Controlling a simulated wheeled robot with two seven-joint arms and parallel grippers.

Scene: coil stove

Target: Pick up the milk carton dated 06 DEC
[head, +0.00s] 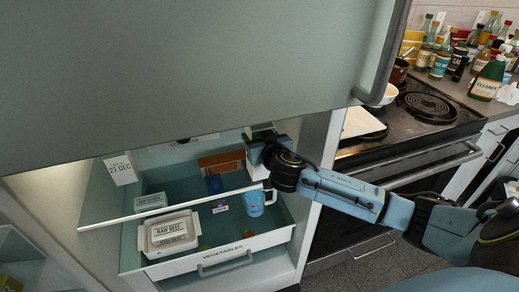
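A white milk carton (121,170) labelled 27 DEC stands at the left on the fridge shelf. No 06 DEC label can be read. My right gripper (262,160) is inside the fridge at the right side of the shelf, its arm coming in from the right. A white carton-like thing (257,172) shows beside and below it, largely covered by the gripper, with no date legible. The fingers are too small and hidden to tell whether they are open or shut on it. My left gripper is not in view.
The shelf also holds small packs (150,201). Below, the open vegetables drawer (222,254) holds a raw beef box (170,234) and a blue mug (254,203). The large grey-green door (190,70) hides the upper area. The stove (428,107) and bottles are to the right.

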